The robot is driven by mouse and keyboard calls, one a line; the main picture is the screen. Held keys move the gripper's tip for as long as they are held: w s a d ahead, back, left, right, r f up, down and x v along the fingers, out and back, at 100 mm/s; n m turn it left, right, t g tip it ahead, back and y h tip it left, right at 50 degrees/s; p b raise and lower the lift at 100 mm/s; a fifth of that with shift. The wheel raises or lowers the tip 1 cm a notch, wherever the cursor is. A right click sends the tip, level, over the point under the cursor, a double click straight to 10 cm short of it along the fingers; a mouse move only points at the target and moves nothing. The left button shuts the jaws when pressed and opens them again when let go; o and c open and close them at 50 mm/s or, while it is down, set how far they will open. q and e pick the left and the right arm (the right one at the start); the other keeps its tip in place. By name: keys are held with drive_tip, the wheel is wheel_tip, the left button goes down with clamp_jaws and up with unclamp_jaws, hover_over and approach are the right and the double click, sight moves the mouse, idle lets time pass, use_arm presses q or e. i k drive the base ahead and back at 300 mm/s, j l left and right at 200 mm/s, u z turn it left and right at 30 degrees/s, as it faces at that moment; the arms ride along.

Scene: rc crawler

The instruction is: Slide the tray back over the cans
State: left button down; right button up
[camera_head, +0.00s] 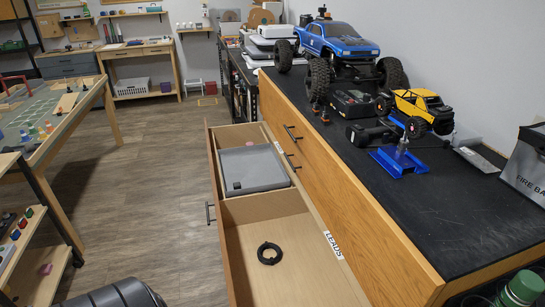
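A grey shallow tray (258,167) sits in the far part of an open wooden drawer (290,245), beyond a divider. A small pinkish thing (253,141) shows at the tray's far edge, mostly hidden; I cannot tell what it is. No cans can be made out clearly, and what lies under the tray is hidden. A black ring-shaped coil (269,253) lies on the bare floor of the near compartment, which bears a LEADS label (333,245). Neither of my grippers shows in the view.
The drawer extends left from a black-topped workbench (440,210). On the bench are a blue truck (338,42), a yellow crawler (419,106), a blue stand (399,158) and a grey bag (525,170). A table (50,118) stands left, with clear wooden floor (150,190) between.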

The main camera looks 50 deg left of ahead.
sight(253, 169)
drive_tip(key=j+z, duration=0.2)
drive_tip(key=j, duration=1.15)
drive_tip(key=j+z, duration=0.15)
drive_tip(key=j, duration=1.15)
